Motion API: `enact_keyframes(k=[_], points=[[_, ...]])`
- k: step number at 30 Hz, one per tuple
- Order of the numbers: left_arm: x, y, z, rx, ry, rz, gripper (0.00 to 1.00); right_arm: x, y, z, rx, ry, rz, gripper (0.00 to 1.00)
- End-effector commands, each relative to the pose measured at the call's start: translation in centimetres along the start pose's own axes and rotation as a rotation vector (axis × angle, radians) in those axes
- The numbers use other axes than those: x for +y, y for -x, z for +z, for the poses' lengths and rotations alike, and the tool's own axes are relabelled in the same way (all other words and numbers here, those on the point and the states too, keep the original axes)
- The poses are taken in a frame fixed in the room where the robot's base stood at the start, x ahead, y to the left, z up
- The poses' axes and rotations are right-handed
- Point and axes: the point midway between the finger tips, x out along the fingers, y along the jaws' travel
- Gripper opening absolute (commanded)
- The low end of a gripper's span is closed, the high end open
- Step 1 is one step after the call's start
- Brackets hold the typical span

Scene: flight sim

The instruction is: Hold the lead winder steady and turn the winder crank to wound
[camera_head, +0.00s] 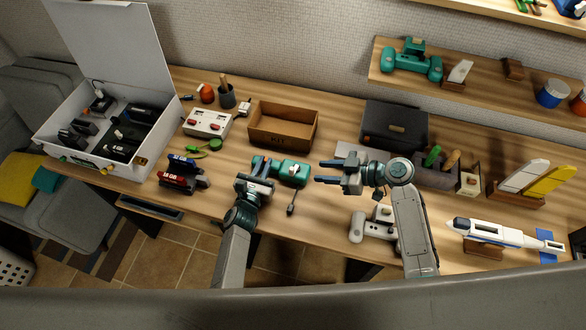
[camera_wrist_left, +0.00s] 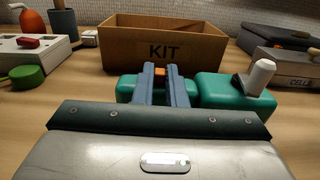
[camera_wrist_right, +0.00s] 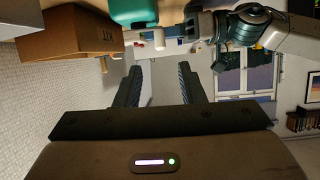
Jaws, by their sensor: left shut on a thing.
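The lead winder is a teal body (camera_head: 293,173) on the table in front of the brown kit box. My left gripper (camera_head: 263,168) is shut on its left part. A pale knob (camera_wrist_left: 259,77), seemingly the winder crank, stands at the winder's right end. My right gripper (camera_head: 321,172) is open and empty, just right of the winder, pointing left. In the right wrist view its fingers (camera_wrist_right: 158,82) are apart, with the teal winder (camera_wrist_right: 133,10) at the top edge.
The kit box (camera_head: 283,128) stands behind the winder. A dark plug on a lead (camera_head: 291,208) lies in front. Red and blue packs (camera_head: 178,180) lie left. A grey device (camera_head: 374,224) is near my right arm; a model plane (camera_head: 505,238) lies far right.

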Motion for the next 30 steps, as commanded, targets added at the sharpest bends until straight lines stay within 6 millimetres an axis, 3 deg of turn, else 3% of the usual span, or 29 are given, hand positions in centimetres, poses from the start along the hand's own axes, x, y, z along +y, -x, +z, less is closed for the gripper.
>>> enact_keyframes(k=[9,15,21,29,30], points=[[0.0,0.0,0.0,0.0,0.0,0.0,0.0,0.0,-6.3,-0.2,0.004,-0.004,0.001,0.36],[0.0,0.0,0.0,0.001,0.0,0.0,0.0,0.0,-9.4,-0.1,0.002,-0.001,0.002,0.36],[0.0,0.0,-0.1,0.001,0.0,0.0,0.0,-0.1,-10.8,-0.1,0.0,-0.001,0.001,0.36],[0.0,0.0,-0.1,0.001,0.0,0.0,0.0,0.0,-10.9,0.0,0.0,-0.001,0.002,0.36],[0.0,0.0,-0.1,0.001,0.0,0.0,0.0,0.0,-10.9,0.0,0.0,-0.001,0.002,0.32]])
